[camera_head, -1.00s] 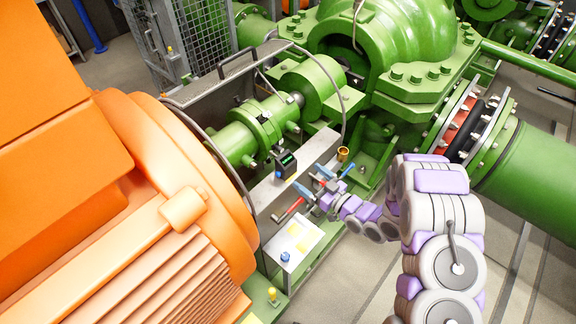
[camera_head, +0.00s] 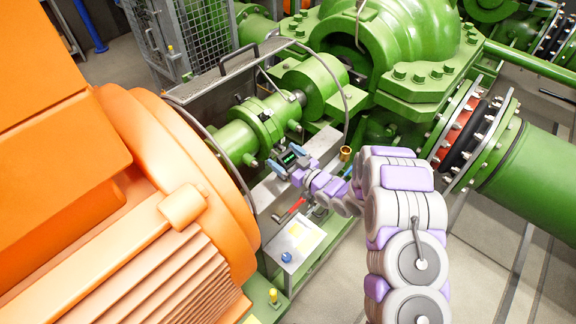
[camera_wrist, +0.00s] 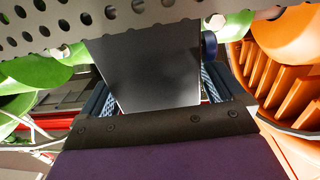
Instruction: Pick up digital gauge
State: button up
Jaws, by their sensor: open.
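The digital gauge (camera_head: 289,158) is a small black box with a lit green display, at the green shaft coupling in the head view. My gripper (camera_head: 285,159) is at the gauge, with one blue finger on each side of it. In the wrist view the gauge's dark flat body (camera_wrist: 150,72) fills the space between the two open fingers (camera_wrist: 154,95). The fingers are not closed on it, and I cannot tell whether either one touches it. The gauge's display is not visible in the wrist view.
A perforated metal plate (camera_wrist: 140,22) crosses close above the gauge in the wrist view. The orange motor (camera_head: 150,190) is at left and the green pump (camera_head: 400,40) behind. A red-handled tool (camera_head: 289,211) lies on the base, near a brass cup (camera_head: 345,153).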

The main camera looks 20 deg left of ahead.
jog(key=shift+w+a+f, duration=0.1)
jog(key=shift+w+a, duration=0.1)
jog(key=shift+a, duration=0.4)
jog(key=shift+d, duration=0.1)
jog(key=shift+d, duration=0.25)
jog(key=c, duration=0.4)
jog(key=shift+a, duration=0.15)
jog(key=c, duration=0.8)
